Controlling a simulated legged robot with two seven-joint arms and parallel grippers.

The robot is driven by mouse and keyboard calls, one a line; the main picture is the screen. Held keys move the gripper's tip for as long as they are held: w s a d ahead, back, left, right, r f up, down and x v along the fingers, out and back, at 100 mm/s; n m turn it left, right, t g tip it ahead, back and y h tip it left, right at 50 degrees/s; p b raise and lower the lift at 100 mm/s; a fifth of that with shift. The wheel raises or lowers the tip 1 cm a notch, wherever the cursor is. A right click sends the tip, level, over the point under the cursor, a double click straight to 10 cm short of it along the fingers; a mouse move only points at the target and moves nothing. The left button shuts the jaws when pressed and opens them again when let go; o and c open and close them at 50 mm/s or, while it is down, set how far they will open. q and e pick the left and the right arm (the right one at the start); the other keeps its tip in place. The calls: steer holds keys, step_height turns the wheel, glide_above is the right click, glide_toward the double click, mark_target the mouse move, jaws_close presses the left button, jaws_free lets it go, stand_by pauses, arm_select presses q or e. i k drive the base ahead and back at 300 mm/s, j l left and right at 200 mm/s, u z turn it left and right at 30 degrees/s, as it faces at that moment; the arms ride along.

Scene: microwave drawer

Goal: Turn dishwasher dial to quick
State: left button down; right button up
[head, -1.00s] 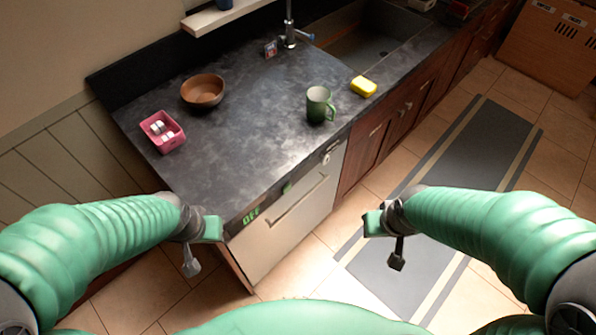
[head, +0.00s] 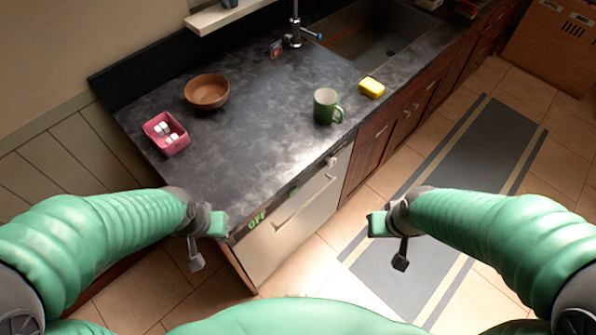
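The dishwasher (head: 292,228) is a pale front panel under the dark counter, with a long horizontal handle. A small round dial (head: 331,161) sits at the right end of its top strip. Green "OFF" lettering (head: 257,220) shows at the left end of that strip. My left gripper (head: 207,242) is in front of the counter's near left corner, apart from the dial, with its two fingers spread and nothing between them. My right gripper (head: 388,244) is over the floor, right of and nearer than the dishwasher, with its fingers spread and empty.
On the counter (head: 245,130) stand a brown bowl (head: 207,91), a pink container (head: 166,134), a green mug (head: 326,106) and a yellow sponge (head: 371,87). A sink (head: 370,45) and faucet (head: 294,25) lie behind. The striped mat (head: 470,165) and tiled floor at right are clear.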

mark_target(332, 162)
steer(key=i+l+z, duration=0.1)
steer(key=i+l, duration=0.15)
steer(key=l, duration=0.25)
steer(key=i+l+z, duration=0.15)
steer(key=i+l, duration=0.15)
steer(key=l, duration=0.15)
